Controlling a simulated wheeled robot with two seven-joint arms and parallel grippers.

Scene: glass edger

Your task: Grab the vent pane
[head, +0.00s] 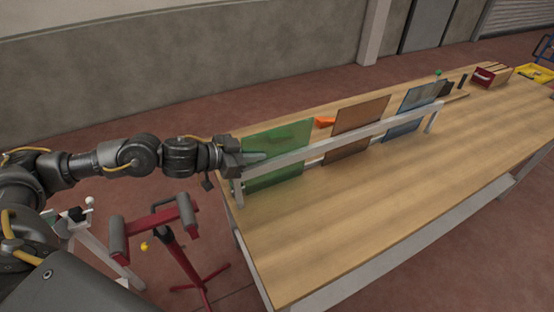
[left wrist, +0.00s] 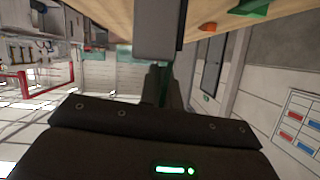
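Three panes stand upright in a row in a light rail rack (head: 340,133) on the wooden table: a green one (head: 285,150) nearest, a brown one (head: 360,115) in the middle and a blue one (head: 420,97) farthest. No label shows which is the vent pane. My left gripper (head: 258,157) is at the left edge of the green pane, by the rail's near end. In the left wrist view, my left gripper's fingers (left wrist: 163,82) are close together with a thin green edge between them. Their contact is partly hidden. My right gripper is out of view.
An orange object (head: 325,122) lies behind the panes. A red bin (head: 483,77) and a yellow tray (head: 535,74) are at the far end. A red roller stand (head: 180,255) stands on the floor left of the table. The table's right front is clear.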

